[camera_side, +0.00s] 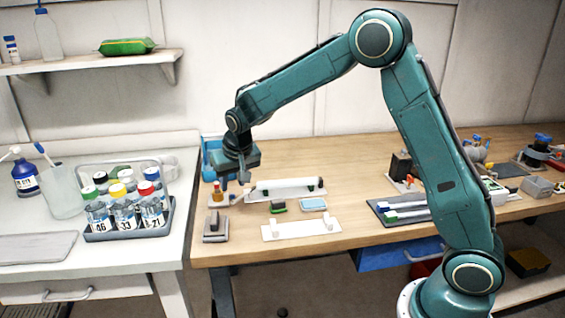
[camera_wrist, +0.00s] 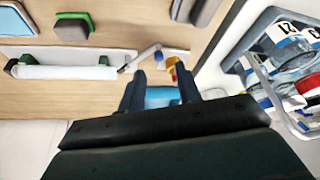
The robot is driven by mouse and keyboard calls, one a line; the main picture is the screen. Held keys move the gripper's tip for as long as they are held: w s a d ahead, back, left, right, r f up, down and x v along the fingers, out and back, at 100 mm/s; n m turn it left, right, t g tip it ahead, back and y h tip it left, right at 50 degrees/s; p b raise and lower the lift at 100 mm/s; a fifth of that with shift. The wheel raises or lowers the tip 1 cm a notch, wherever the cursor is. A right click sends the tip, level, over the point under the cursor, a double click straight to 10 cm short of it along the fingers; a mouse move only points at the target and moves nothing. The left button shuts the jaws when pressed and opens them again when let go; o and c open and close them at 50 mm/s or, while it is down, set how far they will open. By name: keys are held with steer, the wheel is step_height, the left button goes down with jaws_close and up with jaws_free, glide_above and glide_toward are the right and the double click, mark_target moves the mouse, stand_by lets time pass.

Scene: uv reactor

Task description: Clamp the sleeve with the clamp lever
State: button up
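The sleeve (camera_side: 284,189) is a white tube lying level in a holder with dark and green end supports; it also shows at the left of the wrist view (camera_wrist: 68,72). At its left end in the side view is a small pale lever-like part, likely the clamp lever (camera_wrist: 146,56), a slanted rod with a bluish end. My gripper (camera_side: 243,176) hangs just above that end of the holder. In the wrist view its two fingers (camera_wrist: 163,86) are apart with nothing held between them. Whether they touch the lever is unclear.
A small red-and-yellow capped item (camera_side: 217,193) stands left of the lever. A blue container (camera_side: 212,160) is behind my gripper. A white bracket plate (camera_side: 300,228) and a grey block (camera_side: 215,228) lie in front. A bottle rack (camera_side: 130,232) stands on the left bench.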

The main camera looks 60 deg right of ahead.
steer(key=v, duration=0.9)
steer(key=shift+r, duration=0.1)
steer(key=s+r+n+y, duration=0.1)
steer(key=s+r, duration=0.3)
steer(key=s, duration=0.4)
steer(key=s+r+n, duration=0.1)
steer(key=s+r, duration=0.2)
steer(key=s, duration=0.5)
steer(key=s+f+n+t, duration=0.1)
steer(key=s+f+n, duration=0.1)
steer(key=s, duration=1.4)
steer(key=shift+s+a+f+n+y, duration=0.2)
steer(key=shift+f+n+y, duration=0.1)
steer(key=shift+f+y, duration=0.1)
